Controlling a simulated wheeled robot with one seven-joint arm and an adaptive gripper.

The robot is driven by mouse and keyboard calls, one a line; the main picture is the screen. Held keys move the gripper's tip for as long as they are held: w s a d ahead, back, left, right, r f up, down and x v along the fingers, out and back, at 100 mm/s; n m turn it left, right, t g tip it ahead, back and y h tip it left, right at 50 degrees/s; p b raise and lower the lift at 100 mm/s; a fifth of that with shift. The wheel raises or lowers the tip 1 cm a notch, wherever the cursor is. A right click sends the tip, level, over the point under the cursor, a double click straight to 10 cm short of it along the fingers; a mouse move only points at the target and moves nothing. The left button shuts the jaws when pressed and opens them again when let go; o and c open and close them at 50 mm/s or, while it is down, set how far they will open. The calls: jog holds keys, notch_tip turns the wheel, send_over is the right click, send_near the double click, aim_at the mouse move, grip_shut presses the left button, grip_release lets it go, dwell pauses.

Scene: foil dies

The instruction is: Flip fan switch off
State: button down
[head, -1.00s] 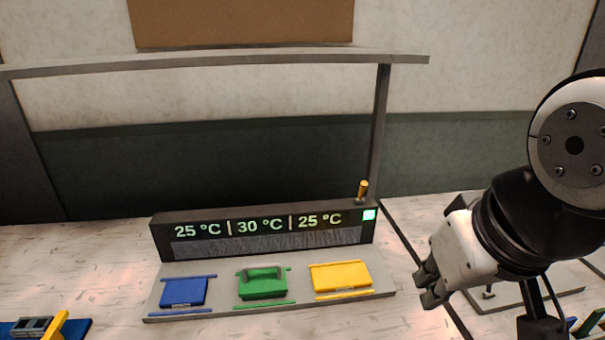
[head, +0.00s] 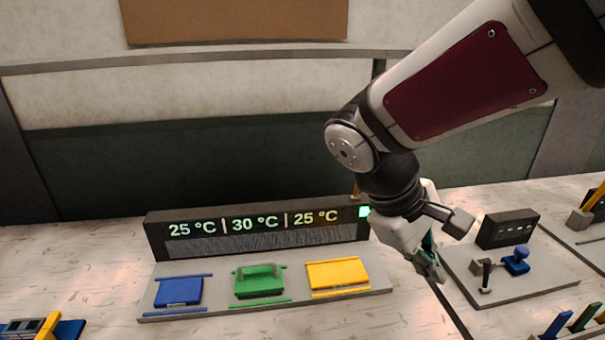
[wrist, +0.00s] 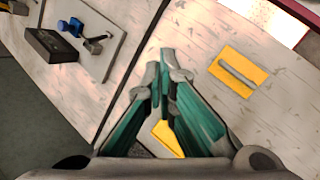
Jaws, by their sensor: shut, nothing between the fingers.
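A small yellow-orange switch lever (head: 356,190) stands on top of the right end of the black display box (head: 155,240), mostly hidden behind my arm. The display reads 25 °C, 30 °C, 25 °C. My gripper (head: 440,274) points down to the right of the box, apart from the lever. In the wrist view, my gripper's fingertips (wrist: 165,56) are together with nothing held. A yellow piece (wrist: 168,138) shows behind the fingers; I cannot tell which thing it is.
Blue (head: 178,291), green (head: 259,281) and yellow (head: 337,274) dies sit on a grey base before the display. To the right, a grey plate (head: 540,275) carries a blue knob (head: 516,261), a dark lever (head: 486,275) and a dark box (head: 508,229).

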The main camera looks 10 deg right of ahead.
jog(key=w+a+f+n+t+h, duration=0.4)
jog(key=w+a+n, duration=0.3)
jog(key=w, duration=0.3)
jog(key=w+a+f+n+t+h, duration=0.4)
jog(key=w+a+n+t+h, duration=0.3)
jog(key=w, duration=0.4)
jog(key=shift+w+n+b, duration=0.15)
jog(key=shift+n+b, duration=0.25)
jog(key=shift+n, duration=0.2)
jog(key=p+x, duration=0.1)
jog(key=x, duration=1.3)
jog(key=shift+p, duration=0.4)
jog(key=shift+a+r, duration=0.1)
jog(key=shift+r, duration=0.05)
